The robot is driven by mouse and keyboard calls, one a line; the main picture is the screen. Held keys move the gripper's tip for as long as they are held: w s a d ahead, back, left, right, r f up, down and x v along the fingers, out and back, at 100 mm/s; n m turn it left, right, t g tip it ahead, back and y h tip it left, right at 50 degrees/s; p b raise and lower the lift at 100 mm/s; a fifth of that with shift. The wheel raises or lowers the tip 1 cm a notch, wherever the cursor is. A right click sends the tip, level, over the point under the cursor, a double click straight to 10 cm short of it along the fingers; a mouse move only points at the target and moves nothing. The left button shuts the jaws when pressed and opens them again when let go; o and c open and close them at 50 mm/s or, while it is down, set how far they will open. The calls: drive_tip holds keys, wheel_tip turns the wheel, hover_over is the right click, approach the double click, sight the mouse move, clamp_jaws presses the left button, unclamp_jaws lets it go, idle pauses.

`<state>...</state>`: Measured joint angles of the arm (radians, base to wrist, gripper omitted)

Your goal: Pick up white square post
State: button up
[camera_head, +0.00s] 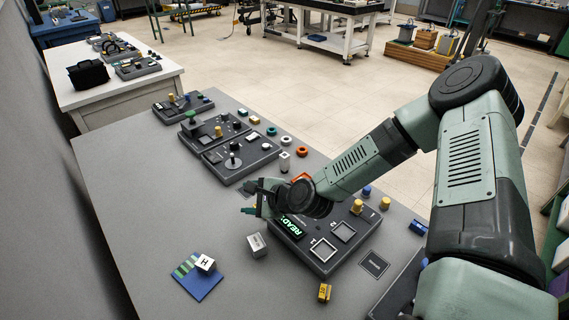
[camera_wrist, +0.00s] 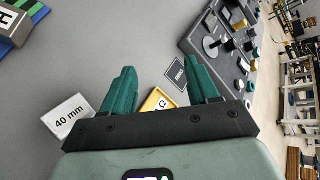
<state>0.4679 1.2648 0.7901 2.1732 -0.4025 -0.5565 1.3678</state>
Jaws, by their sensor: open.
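A small upright white piece (camera_head: 284,162), which looks like the white square post, stands on the grey table beyond my gripper, up and to the right of it in the head view. Its fine shape is too small to tell, and I cannot make it out in the wrist view. My gripper (camera_head: 250,199) is open above the table, apart from that piece. In the wrist view its two green fingers (camera_wrist: 161,84) are spread with nothing held. A yellow block with an Ω mark (camera_wrist: 158,100) lies below, seen between the fingers.
A white 40 mm block (camera_head: 257,245) lies near my gripper. A blue board (camera_head: 203,287) carries an H cube (camera_head: 205,263). A dark console with a READY display (camera_head: 294,226) sits under my arm. Dark boards with posts (camera_head: 240,157) stand farther back. The table's left middle is clear.

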drive_tip(key=w+d+n+g+h, duration=0.2)
drive_tip(key=w+n+g+h, duration=0.1)
drive_tip(key=w, duration=0.1)
drive_tip(key=m+t+y, duration=0.3)
drive_tip(key=m+t, duration=0.3)
drive_tip(key=m, duration=0.9)
approach(281, 157)
drive_tip(key=shift+w+d+f, duration=0.1)
drive_tip(key=shift+w+f, duration=0.7)
drive_tip(key=shift+w, duration=0.1)
drive_tip(key=x, duration=0.4)
drive_tip(key=shift+w+f, duration=0.1)
drive_tip(key=shift+w, duration=0.15)
drive_tip(key=shift+x, duration=3.1)
drive_tip(key=shift+s, duration=0.15)
drive_tip(key=shift+c, duration=0.4)
drive_tip(key=c, duration=1)
